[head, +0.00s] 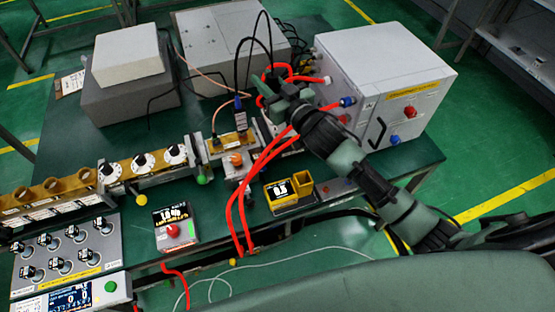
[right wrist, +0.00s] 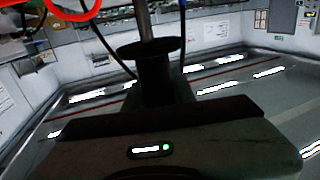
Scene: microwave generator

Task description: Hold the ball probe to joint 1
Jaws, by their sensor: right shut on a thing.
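My right arm reaches in from the lower right of the head view. Its dark gripper (head: 284,90) is over the bench, close to the left side of the white cabinet. In the right wrist view a black flanged handle (right wrist: 152,70) with a grey metal rod (right wrist: 144,20) stands out from the gripper; it looks like the ball probe. Its tip is out of that view, and I cannot pick the probe out in the head view. Brass waveguide parts (head: 232,140) lie below and left of the gripper. I cannot tell which joint is joint 1, or whether the probe touches one. My left gripper is not in view.
The white cabinet (head: 385,80) with red and blue knobs stands right of the gripper. Red cables (head: 240,205) loop beside my arm. A yellow-and-black stand (head: 288,192), a red-button box (head: 173,228) and grey boxes (head: 125,90) are also on the green bench (head: 345,172).

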